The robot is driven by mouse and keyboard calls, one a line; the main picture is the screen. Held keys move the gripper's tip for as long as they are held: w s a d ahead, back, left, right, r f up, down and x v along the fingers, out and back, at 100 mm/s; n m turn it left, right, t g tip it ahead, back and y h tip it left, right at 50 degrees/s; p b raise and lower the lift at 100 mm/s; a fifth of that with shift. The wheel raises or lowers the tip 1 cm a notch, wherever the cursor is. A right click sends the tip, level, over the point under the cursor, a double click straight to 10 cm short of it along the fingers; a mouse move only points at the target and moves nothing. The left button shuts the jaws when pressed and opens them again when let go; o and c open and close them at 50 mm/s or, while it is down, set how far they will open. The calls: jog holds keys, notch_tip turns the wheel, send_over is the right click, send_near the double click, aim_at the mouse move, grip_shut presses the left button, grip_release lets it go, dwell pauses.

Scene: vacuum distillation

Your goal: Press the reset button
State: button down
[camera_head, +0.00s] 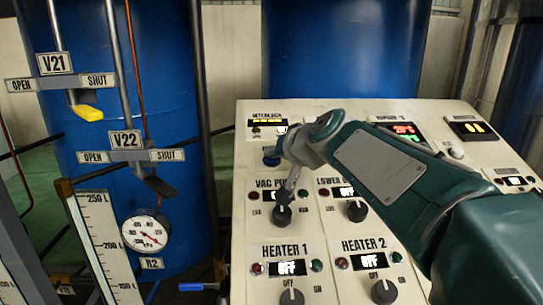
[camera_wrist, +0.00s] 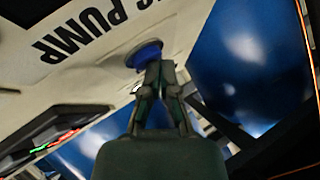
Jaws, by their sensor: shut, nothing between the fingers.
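A blue round button (camera_head: 271,158) sits on the sloped cream control panel (camera_head: 243,140), above the VAC PUMP label. It also shows as a blue disc (camera_wrist: 144,53) in the wrist view. No reset label is readable beside it. My gripper (camera_head: 287,190) is shut and empty, reaching down in front of the VAC PUMP area in the head view. In the wrist view its fingertips (camera_wrist: 160,66) overlap the lower right edge of the blue button. I cannot tell whether they touch it. My wrist and arm cover part of the panel's middle.
Black knobs for the VAC PUMP (camera_head: 282,214), HEATER 1 (camera_head: 291,297) and HEATER 2 (camera_head: 384,291) stand out from the panel. Heater displays read OFF. A pressure gauge (camera_head: 145,233), pipes and valves V21 and V22 stand at left. Blue drums (camera_head: 340,50) stand behind.

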jog(key=shift+r, duration=0.15)
notch_tip(320, 180, up, 6)
jog(key=s, duration=0.2)
jog(key=shift+s, duration=0.15)
dwell(0.5)
dwell(0.5)
